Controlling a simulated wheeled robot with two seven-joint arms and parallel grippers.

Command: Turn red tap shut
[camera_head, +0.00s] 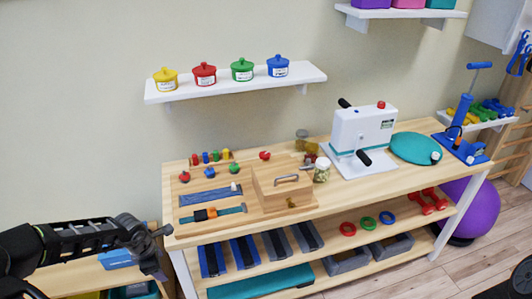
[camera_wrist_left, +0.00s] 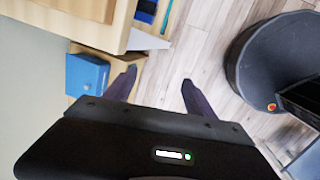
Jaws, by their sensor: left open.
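On the wooden table (camera_head: 350,195) in the head view, a small red knob-like piece (camera_head: 184,177) sits at the left of a board, beside a blue one (camera_head: 209,172). Another red piece (camera_head: 264,155) lies further back. Which one is the red tap, and how far it is turned, I cannot tell at this size. My left gripper (camera_head: 160,252) is open and empty, left of the table's front left corner and apart from the red pieces. In the left wrist view its two fingers (camera_wrist_left: 158,78) are spread, with floor between them. My right gripper is not seen.
A wooden box with a handle (camera_head: 283,190) stands on the table, right of the small pieces. A white press (camera_head: 362,130) stands further right. A wall shelf (camera_head: 235,83) with several coloured pots hangs above. A lower shelf (camera_head: 330,250) holds bars and rings.

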